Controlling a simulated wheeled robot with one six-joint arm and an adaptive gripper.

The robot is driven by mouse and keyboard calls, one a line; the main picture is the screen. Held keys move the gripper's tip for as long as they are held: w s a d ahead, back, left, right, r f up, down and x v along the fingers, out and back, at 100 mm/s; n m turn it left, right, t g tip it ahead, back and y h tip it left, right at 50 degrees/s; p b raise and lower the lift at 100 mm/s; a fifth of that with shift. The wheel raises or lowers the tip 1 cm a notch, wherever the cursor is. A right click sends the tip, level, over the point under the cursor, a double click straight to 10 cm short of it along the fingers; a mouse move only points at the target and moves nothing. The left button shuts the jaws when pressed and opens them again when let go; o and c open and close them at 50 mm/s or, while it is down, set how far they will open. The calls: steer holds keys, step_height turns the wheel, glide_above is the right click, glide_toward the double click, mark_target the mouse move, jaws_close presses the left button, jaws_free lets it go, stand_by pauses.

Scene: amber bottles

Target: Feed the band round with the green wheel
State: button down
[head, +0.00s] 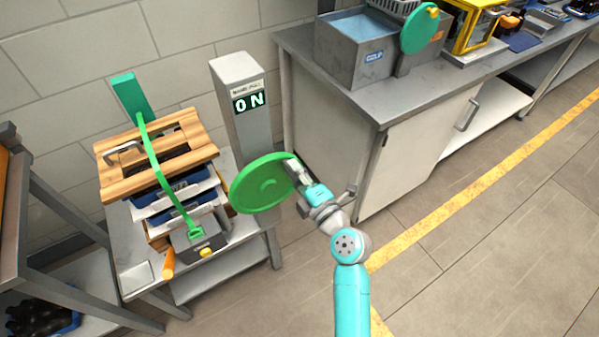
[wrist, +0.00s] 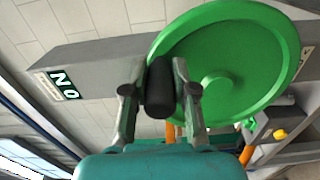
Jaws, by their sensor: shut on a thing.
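The large green wheel (head: 262,184) stands beside the grey post. It also shows in the wrist view (wrist: 265,45), filling the upper right. My gripper (head: 296,176) is at the wheel's right edge. In the wrist view my gripper (wrist: 158,92) has its fingers on both sides of the wheel's dark handle (wrist: 158,75), shut on it. The green band (head: 158,172) runs from a green upright piece (head: 130,96) at the back, over the wooden slatted stack (head: 150,160), to a dark box (head: 202,246) in front.
A grey post (head: 240,100) with a display reading "ON" stands behind the wheel. The bench (head: 240,262) holds the stack. At right, a counter (head: 385,105) carries a grey tub (head: 345,55) and another green disc (head: 419,30). Floor at lower right is clear.

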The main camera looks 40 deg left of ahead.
steer(key=shift+s+r+n, duration=0.2)
steer(key=shift+n, duration=0.1)
steer(key=shift+a, duration=0.1)
steer(key=c, duration=0.9)
jaws_free()
steer(key=v, duration=1.2)
steer(key=shift+f, duration=0.1)
